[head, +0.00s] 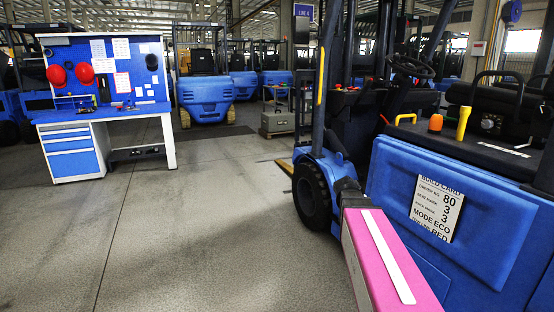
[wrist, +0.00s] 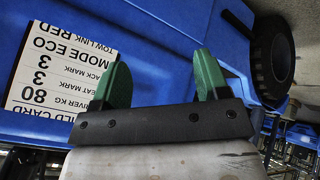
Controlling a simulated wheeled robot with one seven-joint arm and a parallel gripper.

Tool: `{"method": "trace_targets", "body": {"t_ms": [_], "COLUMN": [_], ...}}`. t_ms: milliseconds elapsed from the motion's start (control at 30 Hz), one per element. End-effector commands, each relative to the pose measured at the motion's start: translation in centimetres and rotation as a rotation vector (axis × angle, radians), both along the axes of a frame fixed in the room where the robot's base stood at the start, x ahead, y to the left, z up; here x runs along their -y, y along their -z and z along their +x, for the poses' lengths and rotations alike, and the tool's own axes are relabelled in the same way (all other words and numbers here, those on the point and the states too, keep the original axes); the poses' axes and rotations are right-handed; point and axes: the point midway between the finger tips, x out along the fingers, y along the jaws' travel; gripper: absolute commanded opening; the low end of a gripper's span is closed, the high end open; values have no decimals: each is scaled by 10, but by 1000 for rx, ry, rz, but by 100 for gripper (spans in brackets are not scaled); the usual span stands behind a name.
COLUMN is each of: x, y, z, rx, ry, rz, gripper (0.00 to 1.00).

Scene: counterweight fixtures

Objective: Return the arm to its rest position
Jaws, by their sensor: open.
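My gripper (wrist: 160,82) shows in the wrist view with two green fingers spread apart on a dark bar. Nothing is between the fingers. Behind them is the blue side of a forklift. A white build card (wrist: 60,72) on that side appears upside down, left of the fingers and partly behind the left one. In the head view, a pink arm link (head: 388,258) with a white strip reaches in from the bottom right, toward the forklift (head: 385,205). The gripper itself cannot be made out there. The card (head: 436,208) also shows in the head view, reading 80, 3, 3, MODE ECO, RED.
A forklift wheel (head: 313,195) stands just beyond the arm. An orange knob (head: 436,123) and a yellow handle (head: 464,123) stand on the forklift's top. A blue workbench (head: 105,112) is at the back left. The grey floor (head: 200,220) between is clear.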

Motion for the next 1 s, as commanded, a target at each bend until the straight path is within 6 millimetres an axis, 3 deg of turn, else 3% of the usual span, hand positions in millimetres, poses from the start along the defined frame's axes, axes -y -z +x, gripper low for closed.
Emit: {"method": "trace_targets", "body": {"t_ms": [33, 200, 433, 567, 1000], "x": [-16, -66, -123, -140, -141], "y": [23, 85, 141, 155, 155], "z": [-18, -64, -123, -141, -142], "rx": [-51, -200, -339, -375, -376], "ry": [-43, -188, -360, -414, -417], "rz": [45, 207, 402, 464, 466], "gripper": [69, 69, 69, 69, 69]}}
